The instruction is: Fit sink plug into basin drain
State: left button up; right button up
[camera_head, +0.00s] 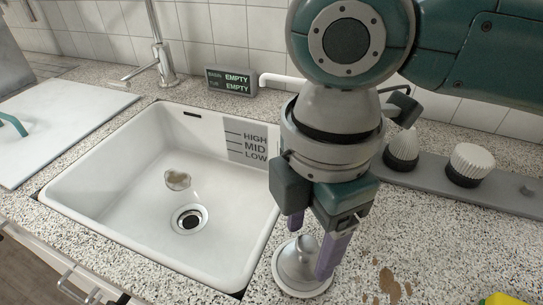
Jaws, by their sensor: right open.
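The white basin (110,165) is set into the counter at the left. Its round drain (189,219) is uncovered, with a dark center and a metal ring. What looks like the sink plug (293,268), a silvery dome with a knob on a pale round base, stands on the counter right of the basin's near corner. My right gripper (312,240) points down over it, open, with its purple fingers on either side of the knob. Whether a finger touches the plug I cannot tell. My left gripper is not in view.
A brownish translucent patch (177,180) lies in the basin. A faucet (164,60) and a display reading EMPTY (231,81) stand behind it. Brushes (471,165) sit on a grey rack at right. Brown stains (389,284) mark the counter; a white board (60,122) lies left.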

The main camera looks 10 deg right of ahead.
jog(key=shift+f, duration=0.95)
jog(key=shift+c, duration=0.4)
grip_shut()
